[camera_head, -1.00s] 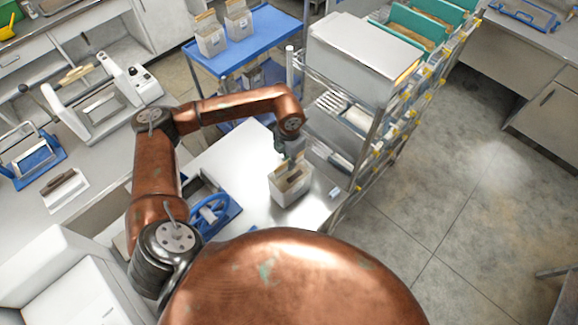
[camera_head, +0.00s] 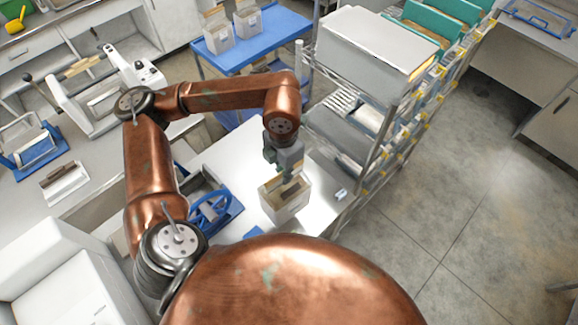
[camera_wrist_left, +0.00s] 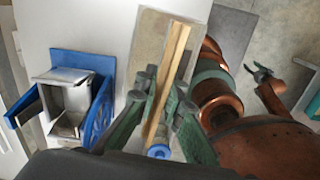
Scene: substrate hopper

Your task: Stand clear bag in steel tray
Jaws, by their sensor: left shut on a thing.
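The clear bag (camera_head: 287,207) is a box-shaped, see-through pouch with brown contents and a tan upper edge. My left gripper (camera_head: 290,175) points down at its top and is shut on it. In the left wrist view the fingers (camera_wrist_left: 162,98) pinch a tan strip along the bag (camera_wrist_left: 150,45). The bag is upright over the bright steel table; I cannot tell whether its base touches. My right gripper (camera_wrist_left: 256,70) shows small in the left wrist view, its fingers apart and empty. I cannot make out for certain which thing is the steel tray.
A blue hand-wheel device (camera_head: 213,208) stands left of the bag; its steel box (camera_wrist_left: 65,98) shows in the wrist view. A wire rack (camera_head: 375,125) stands close on the right. A blue cart (camera_head: 272,38) with similar bags (camera_head: 218,38) is behind. Floor at right is clear.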

